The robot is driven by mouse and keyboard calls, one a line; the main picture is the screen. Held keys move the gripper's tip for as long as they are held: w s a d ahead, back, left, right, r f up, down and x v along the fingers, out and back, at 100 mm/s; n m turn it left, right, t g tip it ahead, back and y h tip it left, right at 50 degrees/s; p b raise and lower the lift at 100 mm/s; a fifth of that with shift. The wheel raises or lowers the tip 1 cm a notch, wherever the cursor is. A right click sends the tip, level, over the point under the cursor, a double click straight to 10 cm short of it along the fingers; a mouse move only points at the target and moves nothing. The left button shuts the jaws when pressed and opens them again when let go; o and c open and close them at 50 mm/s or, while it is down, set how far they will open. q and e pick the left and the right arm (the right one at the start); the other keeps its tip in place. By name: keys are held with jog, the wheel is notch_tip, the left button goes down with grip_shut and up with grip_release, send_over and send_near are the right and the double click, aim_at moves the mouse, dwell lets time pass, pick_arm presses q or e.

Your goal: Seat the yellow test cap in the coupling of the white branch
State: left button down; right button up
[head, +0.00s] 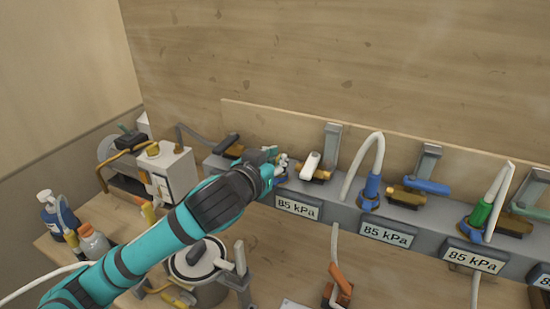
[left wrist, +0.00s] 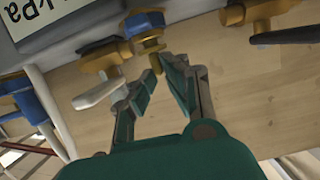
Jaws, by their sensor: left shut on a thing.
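My left gripper (head: 276,168) is at the manifold, just left of the white lever (head: 310,165) of the white branch. In the left wrist view the fingertips (left wrist: 155,74) are closed around the stem of the yellow test cap (left wrist: 150,46). The cap is in line with a blue-and-brass coupling (left wrist: 143,22), beside the branch's brass valve and white lever (left wrist: 98,91). The cap appears to meet the coupling; I cannot tell how deep it sits. In the head view the gripper hides cap and coupling. My right gripper is out of view.
The grey manifold (head: 335,208) carries 85 kPa labels. To the right stand a blue hose connector (head: 370,190) and a green one (head: 481,213) with looped white hoses. A lidded pot (head: 200,262), bottles (head: 92,240) and a pump box (head: 165,175) crowd the left bench.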

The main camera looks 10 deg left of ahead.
pick_arm(q)
jog(key=shift+f, duration=0.35)
jog(key=c, duration=1.3)
grip_release()
jog(key=shift+s, duration=0.1)
jog(key=v, duration=0.7)
jog(key=shift+s+r, duration=0.1)
jog(key=o, duration=1.3)
jog(key=shift+r, duration=0.1)
